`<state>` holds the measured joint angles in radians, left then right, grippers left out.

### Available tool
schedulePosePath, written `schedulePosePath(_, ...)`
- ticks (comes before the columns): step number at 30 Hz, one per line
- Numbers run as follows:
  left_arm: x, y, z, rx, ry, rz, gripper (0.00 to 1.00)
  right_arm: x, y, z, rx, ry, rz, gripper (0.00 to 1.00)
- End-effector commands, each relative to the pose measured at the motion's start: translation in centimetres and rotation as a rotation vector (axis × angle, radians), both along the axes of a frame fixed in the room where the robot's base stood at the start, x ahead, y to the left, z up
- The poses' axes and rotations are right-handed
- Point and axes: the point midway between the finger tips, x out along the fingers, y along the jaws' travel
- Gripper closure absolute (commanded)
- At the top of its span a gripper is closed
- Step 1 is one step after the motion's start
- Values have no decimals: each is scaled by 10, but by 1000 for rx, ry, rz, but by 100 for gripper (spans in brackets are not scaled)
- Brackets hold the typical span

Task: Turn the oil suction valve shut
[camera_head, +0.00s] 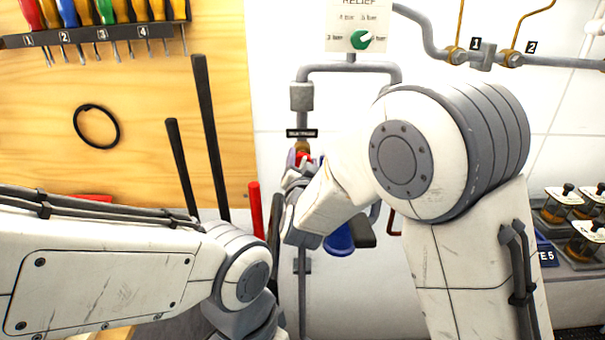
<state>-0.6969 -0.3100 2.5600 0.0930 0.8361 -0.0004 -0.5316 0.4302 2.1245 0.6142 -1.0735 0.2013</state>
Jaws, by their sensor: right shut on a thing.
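The valve sits on a grey vertical pipe (302,97) on the white wall, under a small black label (301,133) too small to read. A brass fitting (302,147) and a bit of red, likely its handle (304,158), show just below the label. My right gripper (301,168) is at the valve, shut on the red handle. My right arm hides most of the valve, so the handle's angle is unclear. My left arm comes in low from the left, and its gripper cannot be made out.
A wooden board (150,80) at left carries a rack of screwdrivers (95,33). A relief dial (361,39) is above. Long dark levers (210,135) and a red lever (255,208) stand left of the valve. Jars (560,204) stand on the right. A blue object (338,240) hangs below my right arm.

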Motion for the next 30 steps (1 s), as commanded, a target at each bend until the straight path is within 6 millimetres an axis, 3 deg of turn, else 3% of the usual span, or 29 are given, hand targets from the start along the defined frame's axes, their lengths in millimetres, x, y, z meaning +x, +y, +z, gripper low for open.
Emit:
schedulePosePath(1,0,0,-18,0,0,0,100,0,-1,-8,49,-3,-1,97)
schedulePosePath(6,0,0,-45,0,0,0,100,0,-1,-8,211,-3,-1,97)
schedulePosePath(30,0,0,-159,0,0,0,100,0,-2,-10,957,0,0,97)
